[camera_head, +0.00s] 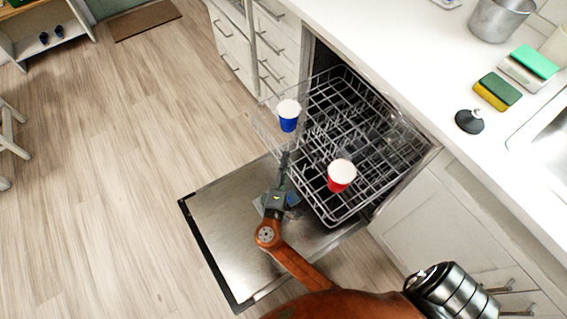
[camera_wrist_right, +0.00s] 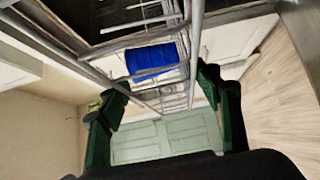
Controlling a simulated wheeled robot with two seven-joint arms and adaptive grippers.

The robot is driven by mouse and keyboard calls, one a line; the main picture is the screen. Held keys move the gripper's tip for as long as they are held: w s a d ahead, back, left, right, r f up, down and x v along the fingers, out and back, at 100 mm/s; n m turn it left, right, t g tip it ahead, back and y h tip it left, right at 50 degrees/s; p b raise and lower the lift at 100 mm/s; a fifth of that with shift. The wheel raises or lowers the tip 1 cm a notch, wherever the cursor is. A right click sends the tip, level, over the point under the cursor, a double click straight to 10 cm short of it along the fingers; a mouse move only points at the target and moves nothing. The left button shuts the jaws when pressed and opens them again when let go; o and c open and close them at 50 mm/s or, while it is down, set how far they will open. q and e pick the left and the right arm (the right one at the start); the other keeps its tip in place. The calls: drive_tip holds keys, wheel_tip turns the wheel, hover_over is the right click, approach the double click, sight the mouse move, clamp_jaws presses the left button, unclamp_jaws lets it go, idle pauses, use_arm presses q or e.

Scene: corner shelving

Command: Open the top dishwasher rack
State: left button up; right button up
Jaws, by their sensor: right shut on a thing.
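The top dishwasher rack (camera_head: 375,135), a grey wire basket, is slid partly out of the dishwasher above the lowered metal door (camera_head: 215,225). A blue cup (camera_head: 289,123) and a red cup (camera_head: 340,185) sit in it. My right gripper (camera_head: 285,165) is at the rack's front edge, low between the two cups. In the right wrist view, the green-padded fingers of the right gripper (camera_wrist_right: 165,95) are on either side of the rack's wires (camera_wrist_right: 195,50), and the blue cup (camera_wrist_right: 151,61) shows through the wires. The exact contact is hard to see. My left gripper is out of view.
The white counter (camera_head: 375,45) above holds a metal pot (camera_head: 497,20), sponges (camera_head: 497,90) and a black-knobbed item (camera_head: 469,122). Drawers (camera_head: 275,50) and cabinet doors (camera_head: 430,215) flank the dishwasher. The wood floor (camera_head: 120,130) to the left is clear.

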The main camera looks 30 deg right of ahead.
drive_tip(key=shift+w+r, duration=0.1)
drive_tip(key=shift+r, duration=0.4)
drive_tip(key=o, duration=1.4)
drive_tip(key=shift+a, duration=0.1)
drive_tip(key=shift+o, duration=0.8)
drive_tip(key=shift+f, duration=0.15)
drive_tip(key=shift+f, duration=0.1)
